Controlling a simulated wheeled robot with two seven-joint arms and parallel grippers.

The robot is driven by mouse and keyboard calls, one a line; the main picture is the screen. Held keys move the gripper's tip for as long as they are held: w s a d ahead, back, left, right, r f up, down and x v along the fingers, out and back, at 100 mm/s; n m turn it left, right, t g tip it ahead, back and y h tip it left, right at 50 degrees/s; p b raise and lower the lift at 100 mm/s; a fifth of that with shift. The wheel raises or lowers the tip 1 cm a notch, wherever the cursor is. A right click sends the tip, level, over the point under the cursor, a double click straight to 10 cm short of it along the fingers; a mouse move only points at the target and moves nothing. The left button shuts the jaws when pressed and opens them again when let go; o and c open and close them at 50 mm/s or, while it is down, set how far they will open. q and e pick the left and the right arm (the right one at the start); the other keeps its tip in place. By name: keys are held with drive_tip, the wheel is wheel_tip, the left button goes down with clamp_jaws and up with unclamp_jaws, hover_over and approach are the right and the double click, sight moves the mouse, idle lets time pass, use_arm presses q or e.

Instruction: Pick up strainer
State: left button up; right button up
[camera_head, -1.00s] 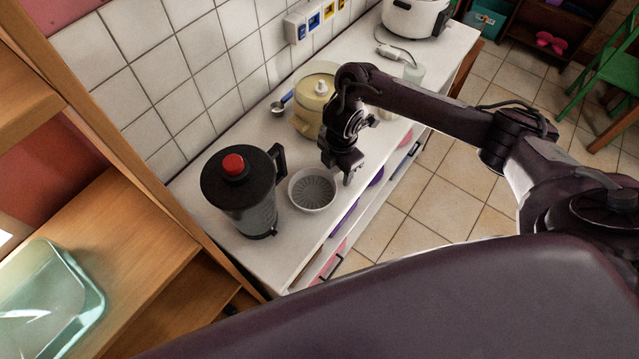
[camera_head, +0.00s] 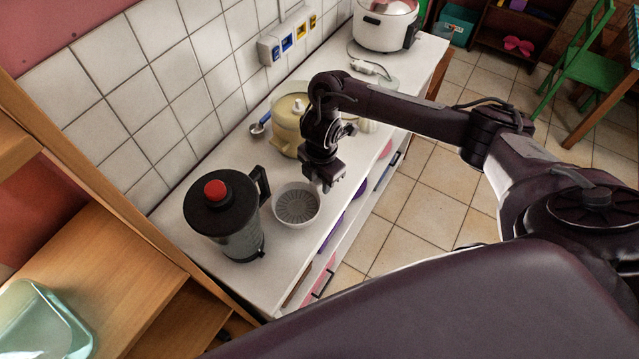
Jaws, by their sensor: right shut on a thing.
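The strainer (camera_head: 297,206) is a small, round, light grey bowl with a ribbed bottom, near the front edge of the white counter. My right gripper (camera_head: 328,186) is at its far right rim, shut on it. The fingertips are small and dark, so the exact grip on the rim is hard to make out. The strainer looks upright and close to the counter top; I cannot tell whether it touches it. My left gripper is not in view.
A black blender (camera_head: 228,215) with a red knob stands just left of the strainer. A yellow pot (camera_head: 287,128) and a blue-handled spoon (camera_head: 260,124) are behind it. A white cooker (camera_head: 385,24) stands at the counter's far end. A wooden shelf (camera_head: 120,285) is at left.

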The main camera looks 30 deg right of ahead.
wheel_tip(320, 180, up, 18)
drive_tip(key=p, duration=0.5)
drive_tip(key=shift+f, duration=0.2)
